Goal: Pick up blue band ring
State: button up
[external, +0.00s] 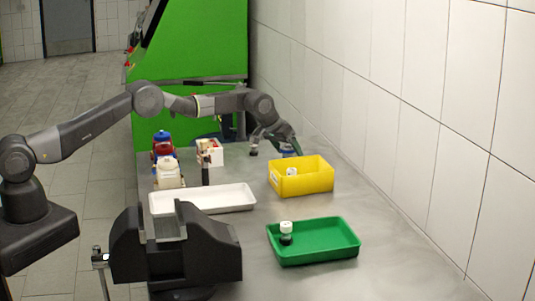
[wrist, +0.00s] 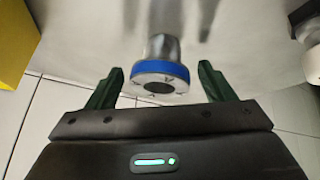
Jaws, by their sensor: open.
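The blue band ring (wrist: 160,74) shows in the wrist view as a metallic ring with a blue band and a dark central hole, on the steel table. In the external view the ring (external: 287,153) is small, just behind the yellow bin. My gripper (wrist: 160,82) is open, with its green fingers on the left and right of the ring and gaps on both sides. In the external view my gripper (external: 290,146) is low over the far part of the table, at the ring. Whether the fingers reach down around the ring is unclear.
A yellow bin (external: 312,181) holding a white-capped item stands close in front of my gripper. A green tray (external: 330,252) with a small bottle, a white tray (external: 237,207) and a black vise (external: 130,250) are nearer. A tiled wall (external: 385,90) runs along the right.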

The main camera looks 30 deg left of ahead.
jog(key=shift+f, duration=0.15)
jog(key=shift+c, duration=0.4)
jog(key=c, duration=1.1)
